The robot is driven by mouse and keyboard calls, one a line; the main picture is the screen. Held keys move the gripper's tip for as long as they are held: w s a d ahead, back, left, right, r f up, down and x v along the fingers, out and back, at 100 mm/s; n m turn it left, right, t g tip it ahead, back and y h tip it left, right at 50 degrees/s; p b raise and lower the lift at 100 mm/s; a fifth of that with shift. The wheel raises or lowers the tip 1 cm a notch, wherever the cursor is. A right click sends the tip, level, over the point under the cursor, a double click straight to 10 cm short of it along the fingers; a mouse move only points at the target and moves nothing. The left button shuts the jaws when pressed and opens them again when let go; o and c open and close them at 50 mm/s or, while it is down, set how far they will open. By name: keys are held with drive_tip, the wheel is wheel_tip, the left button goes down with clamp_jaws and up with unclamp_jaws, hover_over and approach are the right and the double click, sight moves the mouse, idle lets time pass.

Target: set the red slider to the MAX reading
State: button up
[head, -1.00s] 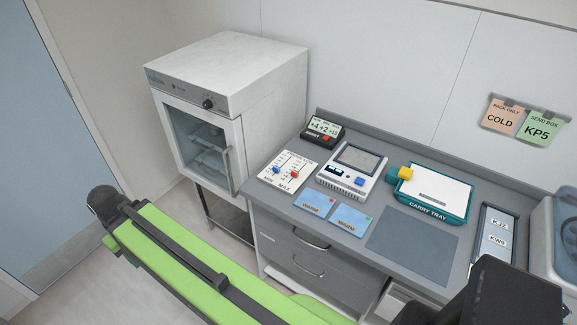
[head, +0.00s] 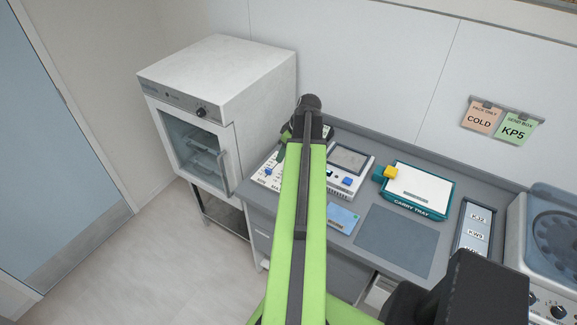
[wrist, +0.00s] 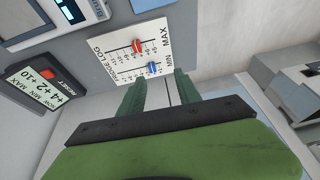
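A blue slider (wrist: 152,68) is on the parallel line beside MIN. My gripper (wrist: 160,77) is open and empty, its two green fingers apart, pointing at the panel's near edge and not touching either slider. In the head view my arm hides the red slider; the blue slider (head: 268,171) shows left of it.
A grey meter (head: 350,165) stands right of the panel, then a teal carry tray (head: 447,208) with a yellow block. A white cabinet (head: 215,85) stands to the left.

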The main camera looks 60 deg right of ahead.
drive_tip(key=s+d+r, duration=0.1)
drive_tip(key=s+d, duration=0.3)
drive_tip(key=s, duration=0.1)
drive_tip(key=b+x, duration=1)
drive_tip(key=x, duration=0.1)
drive_tip(key=d+b+x, duration=0.1)
drive_tip(key=b+x, duration=0.4)
drive_tip(key=shift+w+f, duration=0.2)
drive_tip(key=shift+f, duration=0.2)
drive_tip(key=shift+w+f+b, duration=0.2)
drive_tip(key=shift+f+b, duration=0.05)
drive_tip(key=shift+b, duration=0.25)
drive_tip(key=shift+a, duration=0.1)
drive_tip(key=shift+r, duration=0.1)
clamp_jaws()
